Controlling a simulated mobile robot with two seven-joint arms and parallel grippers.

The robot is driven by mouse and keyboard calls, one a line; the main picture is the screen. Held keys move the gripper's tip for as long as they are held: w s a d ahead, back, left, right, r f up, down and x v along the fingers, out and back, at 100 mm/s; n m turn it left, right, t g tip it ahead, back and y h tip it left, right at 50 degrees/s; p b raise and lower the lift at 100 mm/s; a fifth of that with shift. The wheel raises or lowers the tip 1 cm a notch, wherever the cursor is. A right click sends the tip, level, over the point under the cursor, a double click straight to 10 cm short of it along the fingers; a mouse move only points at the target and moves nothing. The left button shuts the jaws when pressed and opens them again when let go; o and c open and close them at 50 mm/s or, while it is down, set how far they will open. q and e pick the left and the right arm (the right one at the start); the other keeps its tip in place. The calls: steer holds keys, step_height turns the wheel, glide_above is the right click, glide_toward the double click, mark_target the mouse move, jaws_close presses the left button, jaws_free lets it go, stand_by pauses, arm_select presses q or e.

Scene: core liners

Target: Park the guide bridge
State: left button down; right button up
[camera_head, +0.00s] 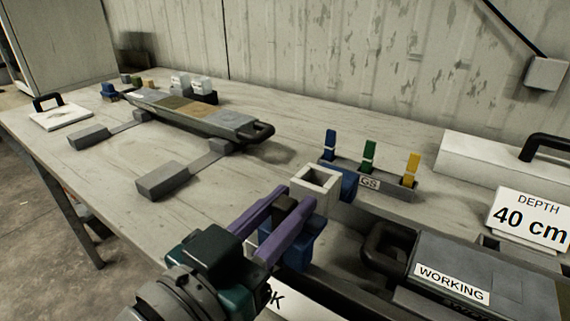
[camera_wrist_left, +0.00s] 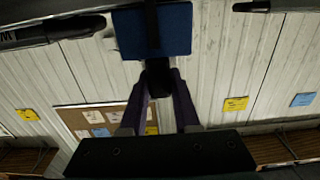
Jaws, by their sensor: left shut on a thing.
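My left gripper (camera_head: 297,205) has purple fingers and comes in from the bottom left. It is shut on the dark grip of a blue piece (camera_head: 302,253), which I take to be the guide bridge. Blue shows below the fingers and also beyond a pale, hollow square block (camera_head: 316,189). Whether the block and the blue piece touch is unclear. In the left wrist view, the fingers (camera_wrist_left: 158,85) close on the black stem of a blue plate (camera_wrist_left: 172,28). The bridge's underside is hidden. My right gripper is not in view.
A grey rack labelled GS (camera_head: 391,191) holds blue, green and yellow tags. A grey case marked WORKING (camera_head: 455,260) and a DEPTH 40 cm sign (camera_head: 532,216) stand right. A long core tray (camera_head: 160,104) lies at back left. The table's left-middle (camera_head: 125,160) has free room.

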arm_select(q)
steer(key=shift+w+a, duration=0.3)
steer(key=shift+a, duration=0.2)
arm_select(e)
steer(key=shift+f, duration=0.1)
arm_select(q)
steer(key=c, duration=1.1)
jaws_free()
steer(key=o, duration=0.5)
steer(key=shift+c, duration=0.2)
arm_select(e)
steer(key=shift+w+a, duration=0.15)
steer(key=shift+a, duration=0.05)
arm_select(q)
steer(key=v, duration=1)
steer(key=shift+p, duration=0.4)
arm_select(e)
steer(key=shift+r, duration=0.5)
arm_select(q)
steer(key=shift+w, duration=0.1)
